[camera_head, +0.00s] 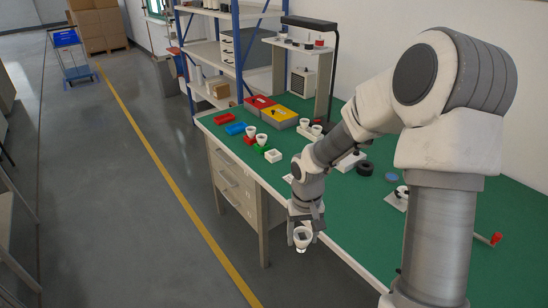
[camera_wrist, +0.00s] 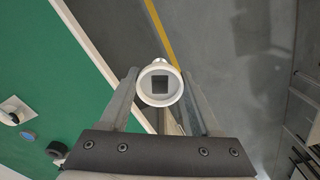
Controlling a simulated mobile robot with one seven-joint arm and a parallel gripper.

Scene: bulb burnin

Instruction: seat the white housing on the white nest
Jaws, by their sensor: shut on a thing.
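My gripper (camera_head: 304,226) is shut on a white housing (camera_head: 302,240), a round cup-like piece, and holds it out past the table's front edge, with floor behind it in the picture. In the wrist view the housing (camera_wrist: 161,84) sits between the two fingers of my gripper (camera_wrist: 162,92), its round rim facing the camera and a dark square inside. A small white block (camera_head: 274,156), which looks like the white nest, sits on the green table near its front edge, up and left of my gripper. No housing shows on it.
Beside the white block, white cups stand at a green block (camera_head: 273,149) and a red block. Further cups (camera_head: 316,129) stand on a white rack. Red and yellow bins (camera_head: 280,117), a blue tray (camera_head: 236,128) and a black ring (camera_head: 365,168) are on the green table (camera_head: 345,215).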

